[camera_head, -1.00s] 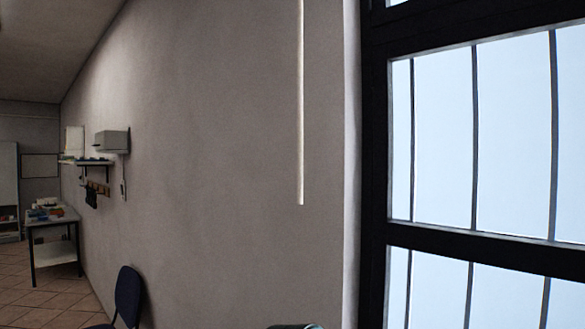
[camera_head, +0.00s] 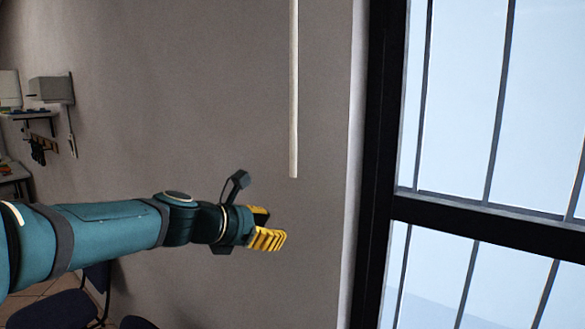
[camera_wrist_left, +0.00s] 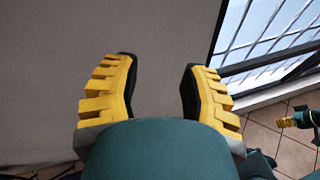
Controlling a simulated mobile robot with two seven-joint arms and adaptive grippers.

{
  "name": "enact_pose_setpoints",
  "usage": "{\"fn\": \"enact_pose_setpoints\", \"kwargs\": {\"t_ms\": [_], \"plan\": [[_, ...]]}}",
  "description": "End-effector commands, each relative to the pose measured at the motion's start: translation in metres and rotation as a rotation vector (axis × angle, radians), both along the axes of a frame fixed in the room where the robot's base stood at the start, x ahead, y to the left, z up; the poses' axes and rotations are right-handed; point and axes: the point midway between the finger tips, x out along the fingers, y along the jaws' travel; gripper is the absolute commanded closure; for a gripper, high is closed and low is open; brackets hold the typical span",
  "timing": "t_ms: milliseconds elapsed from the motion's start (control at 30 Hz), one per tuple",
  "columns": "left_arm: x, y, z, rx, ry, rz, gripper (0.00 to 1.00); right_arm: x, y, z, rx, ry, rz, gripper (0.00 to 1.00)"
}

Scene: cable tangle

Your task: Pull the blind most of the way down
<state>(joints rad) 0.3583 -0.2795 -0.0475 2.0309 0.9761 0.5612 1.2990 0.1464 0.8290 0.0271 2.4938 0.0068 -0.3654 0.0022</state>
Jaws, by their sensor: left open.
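A thin white blind pull (camera_head: 293,95) hangs straight down in front of the grey wall in the head view, left of the window. Its lower end shows; its top is out of the frame. No blind cloth shows. My left gripper (camera_head: 268,229) has yellow ribbed fingers and is below and a little left of the pull's lower end, apart from it. In the left wrist view the left gripper (camera_wrist_left: 160,90) is open and empty, with bare wall between its fingers. A yellow-fingered gripper, my right one (camera_wrist_left: 300,119), shows small at the right edge there.
A dark-framed window (camera_head: 378,150) with bars fills the right side. Dark chairs (camera_head: 60,308) stand at the lower left, below my left arm. A shelf with hooks (camera_head: 35,115) is on the wall at the far left. The wall around the pull is clear.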

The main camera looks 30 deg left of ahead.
Motion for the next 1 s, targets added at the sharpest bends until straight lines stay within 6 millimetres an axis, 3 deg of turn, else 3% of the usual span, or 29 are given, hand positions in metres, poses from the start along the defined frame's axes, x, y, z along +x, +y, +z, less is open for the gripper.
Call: {"fn": "enact_pose_setpoints", "kwargs": {"t_ms": [33, 100, 200, 300, 433, 567, 1000], "plan": [[-0.016, 0.006, 0.045, -0.074, -0.064, 0.034, 0.57, 0.000, 0.000, 0.006, 0.000, -0.001, -0.001, 1.00], [-0.038, 0.009, 0.091, -0.180, -0.137, 0.057, 0.57, 0.000, -0.001, 0.009, 0.001, -0.001, -0.001, 1.00], [-0.065, 0.009, 0.141, -0.293, -0.215, 0.065, 0.57, 0.001, -0.001, 0.013, 0.001, -0.001, -0.002, 1.00], [-0.083, 0.007, 0.170, -0.362, -0.264, 0.063, 0.57, 0.001, -0.001, 0.015, 0.002, -0.002, -0.003, 1.00], [-0.090, 0.005, 0.184, -0.398, -0.288, 0.057, 0.57, 0.001, -0.001, 0.015, 0.002, -0.002, -0.003, 1.00], [-0.078, 0.001, 0.184, -0.402, -0.287, 0.056, 0.57, 0.001, -0.001, 0.015, 0.002, -0.002, -0.003, 1.00], [0.003, -0.021, 0.183, -0.400, -0.285, 0.057, 0.57, 0.001, -0.001, 0.018, 0.002, -0.002, -0.003, 1.00]]}}
